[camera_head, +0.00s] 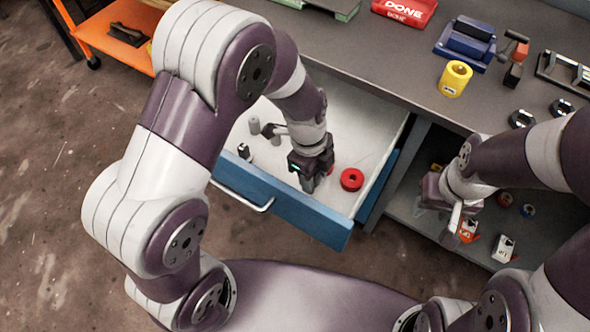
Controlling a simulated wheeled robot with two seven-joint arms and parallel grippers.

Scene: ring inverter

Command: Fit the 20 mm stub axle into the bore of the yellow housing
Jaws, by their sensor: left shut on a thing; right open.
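The yellow housing (453,82) stands on the grey bench top at the upper right, its round bore facing up and open. Grey cylindrical pieces (254,125) stand in the open drawer at its left; I cannot tell their sizes or which is the 20 mm stub axle. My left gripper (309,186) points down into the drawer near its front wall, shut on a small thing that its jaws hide. My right gripper (456,219) is open in front of the lower shelf, right of the drawer and well below the housing.
The blue-fronted drawer (290,207) is pulled out and also holds a red ring (352,179). A blue vise (466,42) stands behind the housing. A red DONE tray (403,10) lies at the back. The shelf (407,206) holds several small parts. Bench top left of the housing is clear.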

